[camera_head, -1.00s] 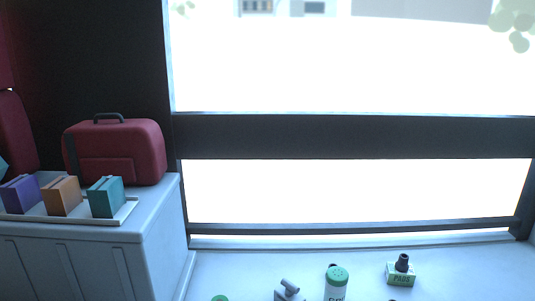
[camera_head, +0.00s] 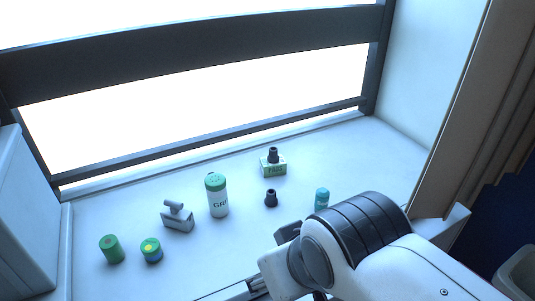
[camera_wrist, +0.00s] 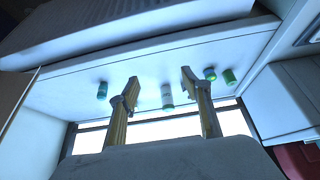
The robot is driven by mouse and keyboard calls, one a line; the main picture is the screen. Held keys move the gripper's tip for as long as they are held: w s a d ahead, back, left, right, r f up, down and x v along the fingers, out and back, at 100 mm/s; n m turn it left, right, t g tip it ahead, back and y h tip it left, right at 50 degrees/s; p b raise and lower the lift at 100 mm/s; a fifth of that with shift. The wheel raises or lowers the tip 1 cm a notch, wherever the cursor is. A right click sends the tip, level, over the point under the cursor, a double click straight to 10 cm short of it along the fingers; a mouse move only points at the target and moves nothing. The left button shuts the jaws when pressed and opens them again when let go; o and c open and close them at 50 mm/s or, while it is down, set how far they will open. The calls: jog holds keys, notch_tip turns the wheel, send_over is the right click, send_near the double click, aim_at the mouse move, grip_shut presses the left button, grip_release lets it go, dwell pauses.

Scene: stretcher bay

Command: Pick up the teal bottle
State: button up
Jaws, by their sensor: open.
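The teal bottle (camera_head: 321,199) is small and has a teal cap. It stands on the white surface to the right of centre in the head view, just behind my arm. In the wrist view the teal bottle (camera_wrist: 102,91) shows on the left, outside the left finger. The white bottle with a green cap (camera_wrist: 167,96) shows farther off between the fingers. In the head view my arm mostly hides the gripper.
On the surface stand the white green-capped bottle (camera_head: 217,197), a dark small piece (camera_head: 271,198), a green box with a dark top (camera_head: 273,167), a grey device (camera_head: 177,220), a green can (camera_head: 112,249) and a green-blue can (camera_head: 151,251). A window frame (camera_head: 200,60) runs behind.

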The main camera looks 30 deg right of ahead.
aim_at(319, 197)
jog(key=shift+w, duration=0.1)
jog(key=w+d+f+m+t+h, duration=0.1)
jog(key=w+d+f+m+t, duration=0.15)
jog(key=w, duration=0.95)
jog(key=w+d+f+m+t, duration=0.1)
jog(key=w+f+m+t, duration=0.15)
jog(key=w, duration=0.85)
jog(key=d+f+m+g+h, duration=0.1)
jog(key=d+f+m+h, duration=0.1)
jog(key=d, duration=0.4)
jog(key=d+f+m+g+h, duration=0.1)
jog(key=d+f+m+h, duration=0.1)
jog(key=d+f+h, duration=0.2)
jog(key=d+f+m+g+h, duration=0.1)
jog(key=d+f+h, duration=0.3)
jog(key=d, duration=0.5)
jog(key=shift+w+d+f+m, duration=0.2)
jog(key=shift+d+f+m, duration=0.15)
jog(key=shift+m, duration=0.35)
jog(key=shift+s+d+h, duration=0.2)
jog(key=shift+d+h, duration=0.05)
jog(key=shift+h, duration=0.05)
